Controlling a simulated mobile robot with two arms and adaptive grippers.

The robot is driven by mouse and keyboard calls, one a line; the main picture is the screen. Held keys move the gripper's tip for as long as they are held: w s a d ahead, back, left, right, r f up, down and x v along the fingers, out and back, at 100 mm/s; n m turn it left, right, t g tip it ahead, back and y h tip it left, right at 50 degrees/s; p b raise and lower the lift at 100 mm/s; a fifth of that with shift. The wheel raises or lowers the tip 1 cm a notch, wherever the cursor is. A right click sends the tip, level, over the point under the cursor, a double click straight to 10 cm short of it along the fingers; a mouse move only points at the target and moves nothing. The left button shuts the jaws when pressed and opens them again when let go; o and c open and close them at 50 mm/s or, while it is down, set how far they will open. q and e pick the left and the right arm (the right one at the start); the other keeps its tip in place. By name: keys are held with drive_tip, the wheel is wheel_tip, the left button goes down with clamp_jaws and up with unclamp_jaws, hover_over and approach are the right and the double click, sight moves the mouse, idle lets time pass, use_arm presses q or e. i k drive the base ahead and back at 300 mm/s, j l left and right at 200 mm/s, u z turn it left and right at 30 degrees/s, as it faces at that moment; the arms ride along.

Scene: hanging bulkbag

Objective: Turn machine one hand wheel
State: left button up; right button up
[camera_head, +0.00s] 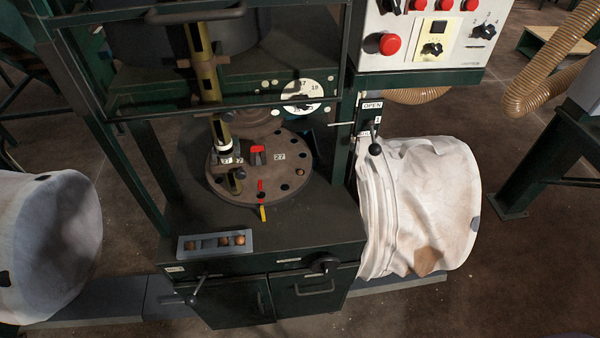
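A green machine (265,240) stands in the middle of the head camera view. A small black round hand wheel or knob (322,264) sits on its front at the right, above a drawer handle. A dark crank lever with a ball end (197,290) sticks out at the front left. I cannot tell which of these the task calls the hand wheel. A round brown plate with holes (290,172) lies on the machine top, with red and yellow pointers and a "27" label. Neither of my grippers is in view.
A white control box (465,60) with red buttons hangs at the upper right. A lever with a black ball (375,149) is below an OPEN label. White bulk bags stand at the right (425,205) and left (50,240). Dark green frame posts (335,170) flank the machine top.

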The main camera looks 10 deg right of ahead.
sight(324, 264)
drive_tip(key=k+j+z, duration=0.25)
drive_tip(key=k, duration=0.2)
drive_tip(key=k+z, duration=0.3)
drive_tip(key=k+l, duration=0.05)
drive_tip(key=k, duration=0.05)
